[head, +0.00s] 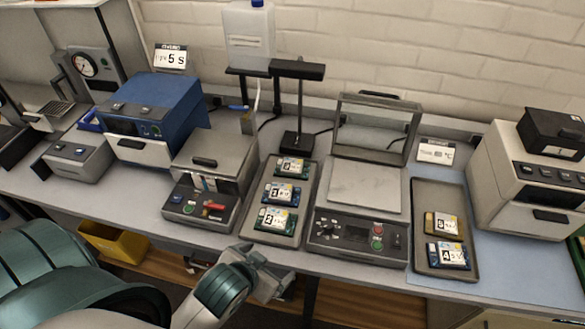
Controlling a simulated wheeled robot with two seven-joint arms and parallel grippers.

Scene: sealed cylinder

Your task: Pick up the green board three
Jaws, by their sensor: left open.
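The green board three (291,167) lies at the far end of the left grey tray (262,190), with a white label whose digit is small but looks like a 3. Below it in the same tray lie a blue board (281,192) labelled 1 and a green board (276,222) labelled 2. My left gripper (272,268) is open and empty at the front edge of the bench, below the tray and apart from the boards. My right gripper is out of view.
A right tray (429,197) holds a yellow board (441,224) and a blue board (447,255). A machine with a raised frame (364,187) stands between the trays. A grey sealer-like device (207,180) borders the left tray, and a black stand (298,143) rises behind it.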

